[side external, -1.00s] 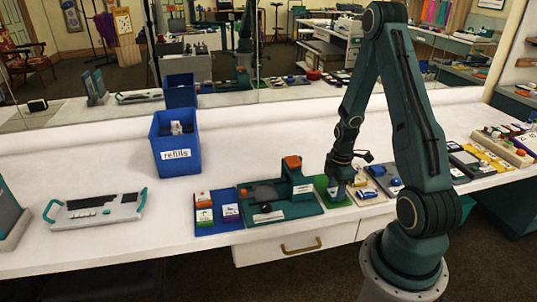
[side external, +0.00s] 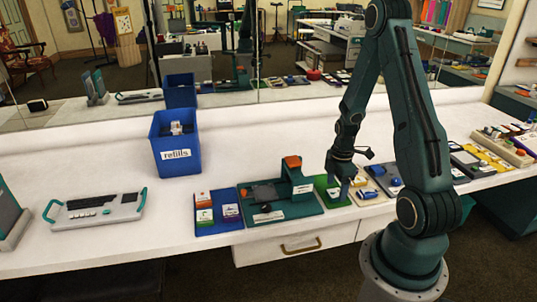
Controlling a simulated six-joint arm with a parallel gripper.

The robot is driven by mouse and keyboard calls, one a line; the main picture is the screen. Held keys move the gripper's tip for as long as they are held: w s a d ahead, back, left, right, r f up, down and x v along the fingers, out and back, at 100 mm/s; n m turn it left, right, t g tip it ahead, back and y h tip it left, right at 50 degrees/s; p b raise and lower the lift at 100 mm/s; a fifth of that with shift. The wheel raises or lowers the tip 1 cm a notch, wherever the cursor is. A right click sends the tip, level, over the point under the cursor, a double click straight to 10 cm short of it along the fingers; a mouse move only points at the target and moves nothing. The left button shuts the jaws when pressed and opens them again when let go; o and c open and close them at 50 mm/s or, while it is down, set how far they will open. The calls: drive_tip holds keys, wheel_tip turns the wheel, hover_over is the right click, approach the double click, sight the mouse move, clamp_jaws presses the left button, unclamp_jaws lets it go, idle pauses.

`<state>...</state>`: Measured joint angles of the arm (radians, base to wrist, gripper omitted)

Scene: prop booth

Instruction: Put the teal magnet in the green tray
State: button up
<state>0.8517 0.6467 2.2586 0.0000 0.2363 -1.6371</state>
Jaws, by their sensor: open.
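The green tray (side external: 321,182) lies flat on the white counter, right of the dark green stand with the orange top. My gripper (side external: 341,187) points down over the tray's right part, with its fingers open. A small pale patch (side external: 333,193) shows on the tray beneath the fingers; I cannot tell whether it is a label or an object. I cannot make out the teal magnet; it is too small or hidden around the fingers.
The dark green stand (side external: 298,174) with its orange top is close left of the tray. A blue tray with small boxes (side external: 204,217) and a blue refills bin (side external: 177,165) are further left. Small boards (side external: 386,178) crowd the right.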

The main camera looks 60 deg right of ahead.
wheel_tip(320, 180, up, 13)
drive_tip(key=shift+f, duration=0.15)
idle(0.5)
idle(0.4)
drive_tip(key=w+a+r+m+t+h, duration=0.1)
drive_tip(key=w+a+r+m+t, duration=0.2)
drive_tip(key=a+r, duration=0.95)
drive_tip(key=s+a+r+m+t, duration=0.1)
drive_tip(key=s+a+m, duration=0.1)
drive_tip(key=a, duration=0.2)
drive_tip(key=s+a+r+m, duration=0.2)
drive_tip(key=s+a, duration=0.1)
drive_tip(key=a, duration=0.2)
drive_tip(key=s+a+r+m+t+y, duration=0.1)
drive_tip(key=s+a+r+m, duration=0.1)
drive_tip(key=s+a, duration=0.1)
drive_tip(key=shift+a+r+t, duration=0.25)
drive_tip(key=shift+a+t, duration=0.05)
drive_tip(key=shift+a, duration=0.45)
